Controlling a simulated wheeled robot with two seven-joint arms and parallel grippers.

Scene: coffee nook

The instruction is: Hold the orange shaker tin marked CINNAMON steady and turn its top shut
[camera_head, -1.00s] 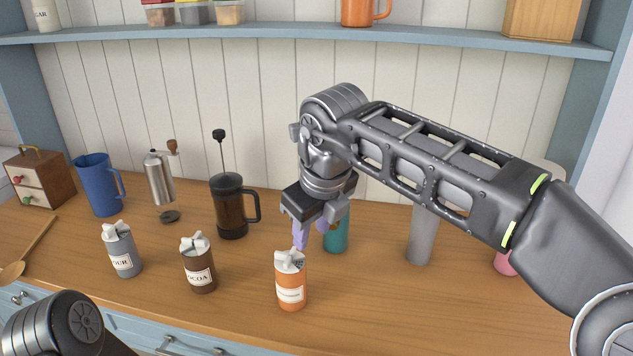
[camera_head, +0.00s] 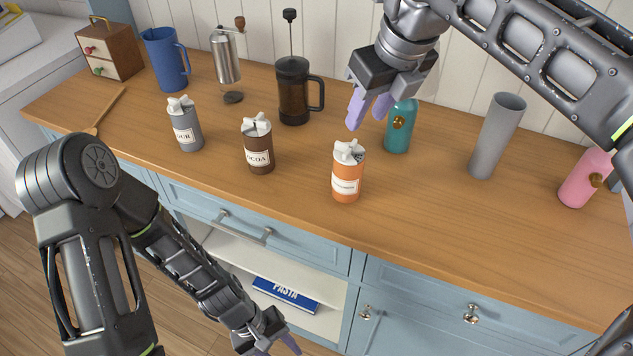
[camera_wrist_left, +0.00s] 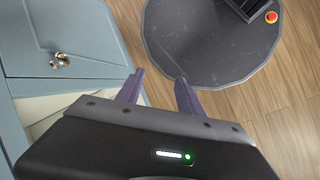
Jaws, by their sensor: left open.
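The orange shaker tin (camera_head: 347,187) stands upright near the front edge of the wooden counter. Its label is too small to read. Its pale winged top (camera_head: 349,151) shows a dark speckled patch at one side. My right gripper (camera_head: 366,121) points down just above and behind the tin, apart from it, with a gap between its purple fingers and nothing in them. My left gripper (camera_head: 277,347) is low in front of the cabinets, below the counter, partly cut off by the picture's bottom edge. In the left wrist view its fingers (camera_wrist_left: 160,80) are apart and empty.
A brown cocoa tin (camera_head: 258,154) and a grey tin (camera_head: 186,131) stand left of the orange one. Behind are a French press (camera_head: 293,95) and a teal bottle (camera_head: 398,133). A grey cup (camera_head: 497,135) and pink bottle (camera_head: 585,178) stand right. Counter right of the tin is clear.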

